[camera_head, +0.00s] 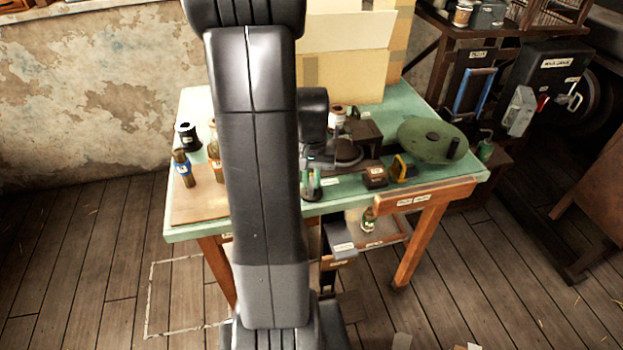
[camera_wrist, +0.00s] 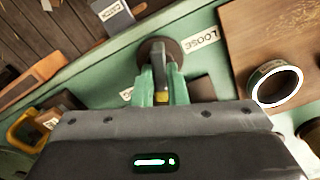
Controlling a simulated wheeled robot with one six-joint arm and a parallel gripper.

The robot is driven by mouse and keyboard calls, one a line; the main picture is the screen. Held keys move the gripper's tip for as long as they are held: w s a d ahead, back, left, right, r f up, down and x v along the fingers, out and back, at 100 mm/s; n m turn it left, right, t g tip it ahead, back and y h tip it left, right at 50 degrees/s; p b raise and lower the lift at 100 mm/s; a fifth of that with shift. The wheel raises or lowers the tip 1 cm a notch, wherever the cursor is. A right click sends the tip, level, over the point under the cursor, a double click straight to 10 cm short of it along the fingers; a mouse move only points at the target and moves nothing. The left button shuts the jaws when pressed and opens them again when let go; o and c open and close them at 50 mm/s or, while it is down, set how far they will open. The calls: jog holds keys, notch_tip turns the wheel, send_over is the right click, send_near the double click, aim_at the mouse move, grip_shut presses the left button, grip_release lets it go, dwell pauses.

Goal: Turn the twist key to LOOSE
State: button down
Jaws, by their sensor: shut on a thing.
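The twist key (camera_wrist: 161,62) shows in the wrist view as a narrow dark upright grip with a yellow tip, on a round brown base (camera_wrist: 182,52). My gripper (camera_wrist: 160,84) has its green fingers on both sides of the key and is shut on it. A white label reading LOOSE (camera_wrist: 200,42) lies to the right of the base. Another small label (camera_wrist: 127,94) lies to the left, its text unreadable. In the head view my gripper (camera_head: 311,186) is low at the front of the green table (camera_head: 470,170); the key is mostly hidden there.
A wooden board (camera_wrist: 250,35) bears a roll or ring (camera_wrist: 276,85) on the right in the wrist view. Bottles (camera_head: 184,168) stand left of my arm.

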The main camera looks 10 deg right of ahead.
aim_at(311, 181)
jog(key=n, duration=0.6)
jog(key=shift+b, duration=0.3)
jog(key=n, duration=0.6)
jog(key=shift+w+n, duration=0.1)
jog(key=shift+n, duration=0.3)
jog(key=n, duration=0.4)
jog(key=shift+n, duration=0.3)
jog(key=n, duration=0.4)
jog(key=shift+n+b, duration=0.35)
jog(key=shift+n, duration=0.05)
jog(key=c, duration=1.4)
grip_release()
jog(key=shift+c, duration=0.2)
notch_tip(311, 181, up, 14)
